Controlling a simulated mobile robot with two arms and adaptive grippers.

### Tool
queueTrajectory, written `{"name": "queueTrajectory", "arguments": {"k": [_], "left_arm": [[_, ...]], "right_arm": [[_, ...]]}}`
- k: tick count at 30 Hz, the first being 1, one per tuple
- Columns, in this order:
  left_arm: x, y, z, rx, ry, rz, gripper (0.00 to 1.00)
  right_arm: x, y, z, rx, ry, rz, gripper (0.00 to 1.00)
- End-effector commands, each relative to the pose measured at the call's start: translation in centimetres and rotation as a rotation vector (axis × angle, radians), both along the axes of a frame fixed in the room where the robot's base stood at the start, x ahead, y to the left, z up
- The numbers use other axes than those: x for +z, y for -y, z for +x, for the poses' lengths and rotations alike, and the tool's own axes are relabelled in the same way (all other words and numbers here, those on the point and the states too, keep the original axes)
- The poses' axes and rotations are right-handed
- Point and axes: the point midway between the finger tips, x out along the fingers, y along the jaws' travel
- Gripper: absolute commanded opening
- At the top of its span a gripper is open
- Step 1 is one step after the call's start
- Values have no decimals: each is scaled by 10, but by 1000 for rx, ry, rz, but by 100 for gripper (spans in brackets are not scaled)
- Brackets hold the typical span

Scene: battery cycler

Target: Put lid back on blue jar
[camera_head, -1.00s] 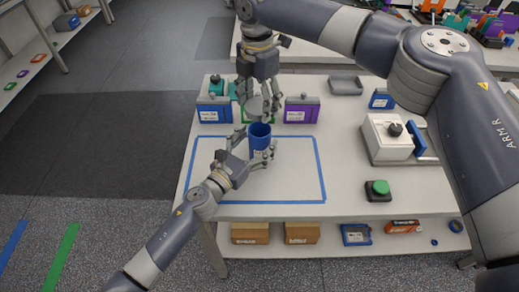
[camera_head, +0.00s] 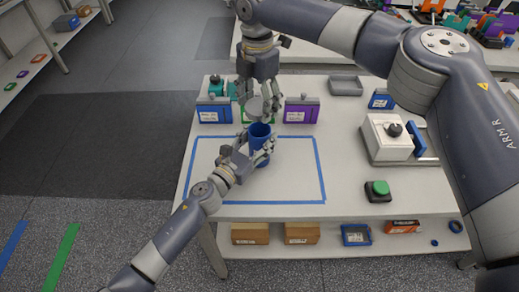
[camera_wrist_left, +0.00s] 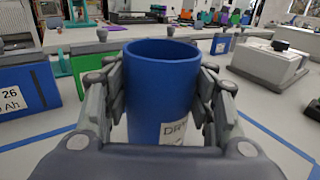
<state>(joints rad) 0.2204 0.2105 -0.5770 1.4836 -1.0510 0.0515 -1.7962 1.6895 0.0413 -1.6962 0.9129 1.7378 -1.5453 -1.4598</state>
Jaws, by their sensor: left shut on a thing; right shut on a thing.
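The blue jar (camera_head: 260,131) is upright and has no lid on it, and its open rim faces up. It also shows in the left wrist view (camera_wrist_left: 160,95), with part of a white label. My left gripper (camera_head: 262,152) is shut around the jar's sides, with fingers on both sides of it in the left wrist view. My right gripper (camera_head: 259,100) points down just behind the jar and is shut on the grey round lid (camera_head: 256,108). The lid is apart from the jar's rim. Whether the jar's base touches the table is hidden.
A blue tape rectangle (camera_head: 322,172) marks the white table. Behind the jar stand a blue box (camera_head: 213,115) and a purple box (camera_head: 301,114), with a green one between them. A white device (camera_head: 388,137) and a green button (camera_head: 379,188) are at right. The taped area is mostly clear.

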Motion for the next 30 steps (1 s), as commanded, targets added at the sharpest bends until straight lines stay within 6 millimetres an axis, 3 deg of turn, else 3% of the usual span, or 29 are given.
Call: {"name": "queueTrajectory", "arguments": {"k": [12,30], "left_arm": [[0,0,0,0,1,1,8],[0,0,0,0,0,0,8]], "right_arm": [[-47,0,0,-1,-1,3,50],[-51,0,0,0,0,1,50]]}}
